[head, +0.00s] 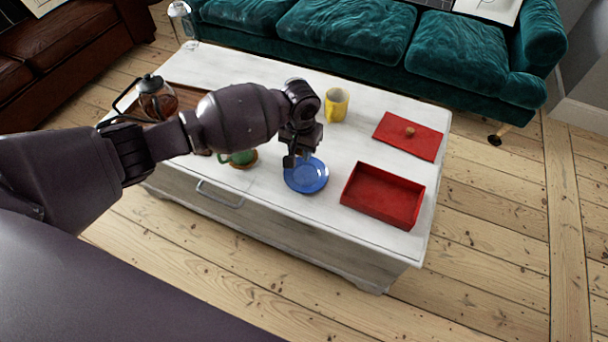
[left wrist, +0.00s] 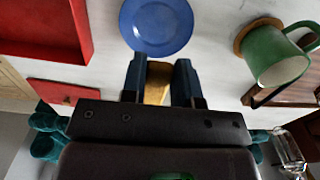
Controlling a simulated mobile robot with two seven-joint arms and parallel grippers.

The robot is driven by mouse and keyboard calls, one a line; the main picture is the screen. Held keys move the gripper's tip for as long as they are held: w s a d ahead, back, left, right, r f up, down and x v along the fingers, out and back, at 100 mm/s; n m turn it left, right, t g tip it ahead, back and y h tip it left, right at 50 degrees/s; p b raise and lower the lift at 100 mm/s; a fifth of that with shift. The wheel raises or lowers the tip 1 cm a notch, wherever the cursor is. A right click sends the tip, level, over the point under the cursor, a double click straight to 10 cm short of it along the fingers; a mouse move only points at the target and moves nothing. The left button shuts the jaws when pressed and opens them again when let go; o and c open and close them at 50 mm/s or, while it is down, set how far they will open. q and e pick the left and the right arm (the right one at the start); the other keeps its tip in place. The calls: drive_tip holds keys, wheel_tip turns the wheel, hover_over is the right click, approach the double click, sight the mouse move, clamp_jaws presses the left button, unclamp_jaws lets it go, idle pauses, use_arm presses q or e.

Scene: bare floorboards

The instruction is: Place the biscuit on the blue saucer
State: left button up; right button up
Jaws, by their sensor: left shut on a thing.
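The blue saucer (head: 313,180) lies on the white table, empty in what I see of it; it also shows at the top of the left wrist view (left wrist: 157,22). My left gripper (head: 291,161) is over the saucer's far left part in the head view. The biscuit is hidden by the gripper in the head view. My right gripper is not in view.
On the white table (head: 262,198) stand a red tray (head: 384,196), a yellow mug (head: 337,106), a green cup (head: 241,157) on a brown coaster, and a glass press pot (head: 157,101). A small tan thing (head: 409,132) sits on a red cloth (head: 394,142). Green sofa (head: 345,35) behind.

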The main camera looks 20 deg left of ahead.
use_arm(q)
drive_tip(key=b, duration=0.2)
approach(301, 184)
drive_tip(key=shift+f, duration=0.7)
wheel_tip(301, 184, down, 4)
drive_tip(key=shift+s+f+b, duration=0.15)
drive_tip(key=shift+f+b, duration=0.05)
drive_tip(key=shift+b, duration=0.8)
drive_tip(key=shift+f, duration=0.4)
drive_tip(key=shift+w, duration=0.2)
drive_tip(key=shift+r, duration=0.25)
drive_tip(key=shift+f, duration=0.4)
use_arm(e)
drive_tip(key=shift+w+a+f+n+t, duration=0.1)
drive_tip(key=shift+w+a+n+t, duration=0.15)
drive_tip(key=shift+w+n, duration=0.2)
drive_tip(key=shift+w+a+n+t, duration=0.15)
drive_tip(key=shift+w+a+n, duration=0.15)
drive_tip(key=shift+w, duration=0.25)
